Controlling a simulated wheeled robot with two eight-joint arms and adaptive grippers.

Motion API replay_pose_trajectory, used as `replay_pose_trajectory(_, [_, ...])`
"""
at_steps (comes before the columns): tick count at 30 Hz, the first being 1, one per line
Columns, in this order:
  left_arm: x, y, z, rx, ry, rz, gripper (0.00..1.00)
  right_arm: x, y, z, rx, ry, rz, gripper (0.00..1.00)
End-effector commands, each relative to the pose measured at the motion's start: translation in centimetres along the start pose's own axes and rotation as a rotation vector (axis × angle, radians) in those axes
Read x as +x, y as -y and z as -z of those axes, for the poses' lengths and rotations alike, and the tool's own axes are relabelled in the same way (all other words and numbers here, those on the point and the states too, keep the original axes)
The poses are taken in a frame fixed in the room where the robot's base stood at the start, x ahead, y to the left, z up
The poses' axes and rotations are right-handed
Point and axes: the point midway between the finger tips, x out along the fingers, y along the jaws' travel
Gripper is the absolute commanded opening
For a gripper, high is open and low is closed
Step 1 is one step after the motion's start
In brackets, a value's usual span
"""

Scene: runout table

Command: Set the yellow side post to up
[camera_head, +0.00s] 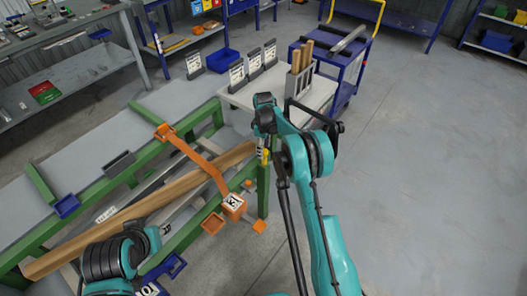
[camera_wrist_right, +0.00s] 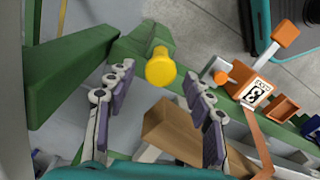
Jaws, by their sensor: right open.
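The yellow side post shows in the right wrist view as a round yellow cap (camera_wrist_right: 161,70) with a short stem beside the green frame (camera_wrist_right: 75,65). In the head view a small yellow patch (camera_head: 265,155) shows at the table's right end, just below my right wrist. My right gripper (camera_wrist_right: 158,78) is open, its two fingers on either side of the yellow cap in the picture. I cannot tell whether the cap is between the fingertips or beyond them. The gripper (camera_head: 262,147) is small and partly hidden in the head view.
A wooden beam (camera_head: 140,207) lies along the green runout table (camera_head: 37,182). A white table (camera_head: 240,95) and blue cart (camera_head: 345,75) stand behind. Floor at right is clear.

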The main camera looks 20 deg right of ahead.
Motion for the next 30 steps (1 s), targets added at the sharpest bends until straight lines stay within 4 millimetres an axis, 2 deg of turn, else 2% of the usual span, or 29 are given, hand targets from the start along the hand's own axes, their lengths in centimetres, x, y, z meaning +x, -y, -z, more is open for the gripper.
replay_pose_trajectory(2, [0.2, 0.0, -0.1, 0.000, 0.000, 0.000, 0.34, 0.6, 0.0, 0.0, 0.000, 0.000, 0.000, 0.52])
replay_pose_trajectory(8, [0.1, 0.0, -0.1, 0.000, 0.000, 0.000, 0.34, 0.5, 0.0, 0.0, 0.000, 0.000, 0.000, 0.52])
replay_pose_trajectory(10, [0.1, 0.0, -0.1, 0.000, 0.000, 0.000, 0.34, 0.5, 0.0, 0.0, 0.000, 0.000, 0.000, 0.39])
replay_pose_trajectory(14, [0.1, 0.0, -0.1, 0.000, 0.000, 0.000, 0.34, 0.5, 0.0, 0.0, 0.000, 0.000, 0.000, 0.05])
replay_pose_trajectory(15, [0.1, 0.0, -0.1, 0.000, 0.000, 0.000, 0.34, 0.5, 0.0, 0.0, 0.000, 0.000, 0.000, 0.00])
replay_pose_trajectory(20, [0.1, 0.0, 0.0, 0.000, 0.000, 0.000, 0.34, 0.3, 0.0, 0.0, 0.000, 0.000, 0.000, 0.00])
replay_pose_trajectory(23, [-0.3, 0.0, 0.2, 0.000, 0.000, 0.000, 0.34, -0.4, 0.0, 0.0, 0.000, 0.000, 0.000, 0.00])
replay_pose_trajectory(26, [-1.0, 0.0, 0.7, 0.000, 0.000, 0.000, 0.34, -2.0, 0.0, 0.0, 0.000, 0.000, 0.000, 0.00])
replay_pose_trajectory(30, [-2.5, 0.0, 1.8, 0.000, 0.000, 0.000, 0.34, -5.4, 0.0, 0.0, 0.001, 0.000, -0.001, 0.00])
